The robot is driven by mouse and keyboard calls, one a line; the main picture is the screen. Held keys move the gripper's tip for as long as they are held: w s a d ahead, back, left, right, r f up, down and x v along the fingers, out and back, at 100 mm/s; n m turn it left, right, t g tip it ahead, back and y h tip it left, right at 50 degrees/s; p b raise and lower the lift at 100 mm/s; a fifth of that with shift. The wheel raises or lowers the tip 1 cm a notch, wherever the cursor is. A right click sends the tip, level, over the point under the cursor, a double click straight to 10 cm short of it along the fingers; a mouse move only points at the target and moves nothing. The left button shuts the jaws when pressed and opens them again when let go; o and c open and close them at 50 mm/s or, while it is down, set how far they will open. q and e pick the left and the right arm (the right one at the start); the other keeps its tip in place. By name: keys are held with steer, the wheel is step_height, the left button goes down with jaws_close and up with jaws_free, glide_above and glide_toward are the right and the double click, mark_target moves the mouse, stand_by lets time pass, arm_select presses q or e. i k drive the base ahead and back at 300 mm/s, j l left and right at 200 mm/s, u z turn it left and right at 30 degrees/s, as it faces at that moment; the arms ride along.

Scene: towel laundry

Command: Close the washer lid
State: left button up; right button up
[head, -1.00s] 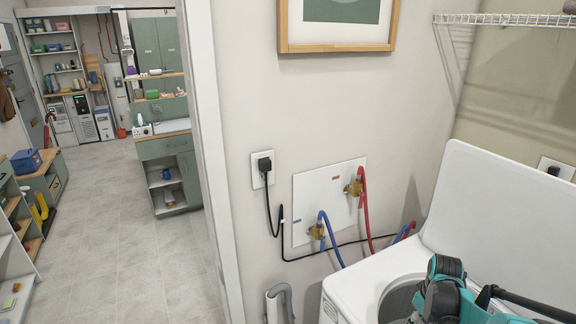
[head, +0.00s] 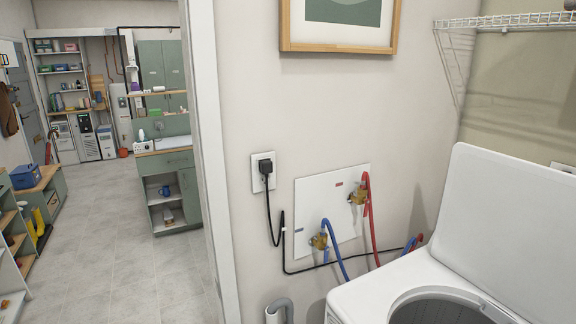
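The white washer (head: 375,289) stands at the lower right in the head view, cut off by the frame edges. Its white lid (head: 510,225) is raised and tilted back, leaving the round drum opening (head: 440,308) uncovered. The lid's right part and the washer's front are out of the frame. Neither of my grippers shows in the head view.
A wire shelf (head: 510,21) hangs above. A doorway on the left opens to a room with a green cabinet (head: 172,190) and clear tiled floor (head: 110,250).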

mark_target(506, 224)
steer(key=z, duration=1.7)
